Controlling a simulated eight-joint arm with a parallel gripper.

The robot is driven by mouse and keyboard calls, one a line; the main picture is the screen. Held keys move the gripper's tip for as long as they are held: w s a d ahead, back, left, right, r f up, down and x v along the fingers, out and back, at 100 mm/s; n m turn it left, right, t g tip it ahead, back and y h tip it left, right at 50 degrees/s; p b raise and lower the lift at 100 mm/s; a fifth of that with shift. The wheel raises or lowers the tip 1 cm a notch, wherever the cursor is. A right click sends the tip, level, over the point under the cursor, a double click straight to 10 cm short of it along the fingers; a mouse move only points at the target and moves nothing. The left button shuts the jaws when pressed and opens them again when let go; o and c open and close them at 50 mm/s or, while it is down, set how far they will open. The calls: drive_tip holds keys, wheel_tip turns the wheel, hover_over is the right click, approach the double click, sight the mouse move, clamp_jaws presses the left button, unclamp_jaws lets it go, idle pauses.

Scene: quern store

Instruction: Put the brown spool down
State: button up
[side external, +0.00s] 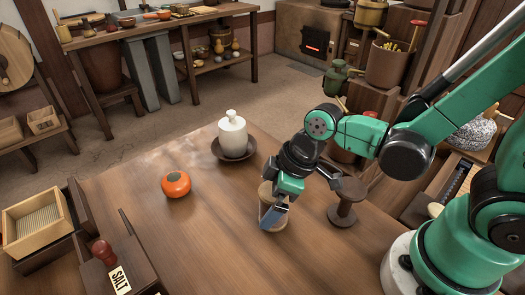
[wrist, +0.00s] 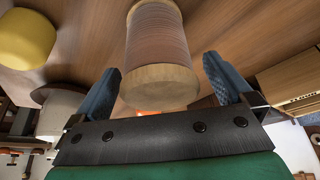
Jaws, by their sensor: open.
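The brown spool (side external: 267,203) has pale wooden ends and appears to stand upright on the wooden table (side external: 205,255). In the wrist view, the brown winding of the spool (wrist: 157,38) and its near pale end show clearly. My gripper (side external: 274,212) is down at the spool and partly covers it in the side view. In the wrist view, the blue fingers of my gripper (wrist: 163,72) are open, one on each side of the spool, with a gap visible at the right finger.
A dark, spool-shaped stand (side external: 346,202) is close on the right. A white lidded jar (side external: 232,135) on a dark saucer stands behind. An orange round pot (side external: 176,185) is to the left. A salt box (side external: 120,272) sits at the front left. The front middle of the table is clear.

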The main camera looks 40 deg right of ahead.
drive_tip(key=shift+r, duration=0.1)
drive_tip(key=shift+v, duration=5.95)
drive_tip(key=w+d+f+m+t+h, duration=0.1)
drive_tip(key=w+d+m+t+h, duration=0.2)
drive_tip(key=d+m, duration=0.3)
drive_tip(key=m+t, duration=0.1)
drive_tip(key=m, duration=0.2)
drive_tip(key=shift+w+d+f, duration=0.25)
drive_tip(key=shift+d+f, duration=0.05)
drive_tip(key=shift+d, duration=0.05)
